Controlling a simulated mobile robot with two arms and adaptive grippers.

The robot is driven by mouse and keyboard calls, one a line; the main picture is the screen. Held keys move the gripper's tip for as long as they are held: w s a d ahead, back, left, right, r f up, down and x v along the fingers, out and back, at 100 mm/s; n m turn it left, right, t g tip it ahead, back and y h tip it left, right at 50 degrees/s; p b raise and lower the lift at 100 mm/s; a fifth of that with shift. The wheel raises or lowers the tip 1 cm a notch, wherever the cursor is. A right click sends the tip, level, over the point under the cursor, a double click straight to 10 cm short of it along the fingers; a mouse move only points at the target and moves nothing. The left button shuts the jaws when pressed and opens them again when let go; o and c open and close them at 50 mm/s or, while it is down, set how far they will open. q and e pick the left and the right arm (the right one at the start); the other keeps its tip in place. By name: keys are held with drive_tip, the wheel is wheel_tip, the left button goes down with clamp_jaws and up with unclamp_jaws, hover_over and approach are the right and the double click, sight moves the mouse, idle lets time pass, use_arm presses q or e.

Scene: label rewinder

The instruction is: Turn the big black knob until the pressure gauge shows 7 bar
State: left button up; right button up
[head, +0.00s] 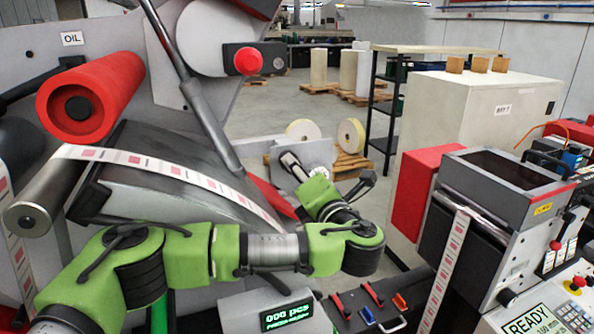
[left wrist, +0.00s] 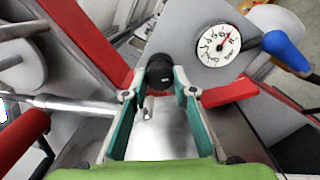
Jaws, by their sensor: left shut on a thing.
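The big black knob (left wrist: 159,72) is in the middle of the left wrist view, between the teal fingers of my left gripper (left wrist: 160,90). The gripper is shut on it. The round white pressure gauge (left wrist: 218,45) is to the upper right of the knob. Its red needle points up and slightly right, near the 6; the exact reading is too small to tell. In the head view my left gripper (head: 291,163) reaches the grey panel beyond the green arm; the knob and gauge face cannot be made out there. My right gripper is in neither view.
A lever with a blue handle (left wrist: 284,47) is close right of the gauge. Red bars flank the knob. In the head view a red roller (head: 105,92) and label web (head: 165,166) are at left, and a printer unit (head: 495,190) at right.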

use_arm(q)
drive_tip(key=shift+a+r, duration=0.15)
drive_tip(key=shift+a, duration=0.05)
idle(0.3)
drive_tip(key=o, duration=1)
drive_tip(key=shift+w, duration=0.1)
drive_tip(key=shift+o, duration=0.6)
drive_tip(key=shift+w+f, duration=0.15)
drive_tip(key=shift+f, duration=0.05)
drive_tip(key=v, duration=0.7)
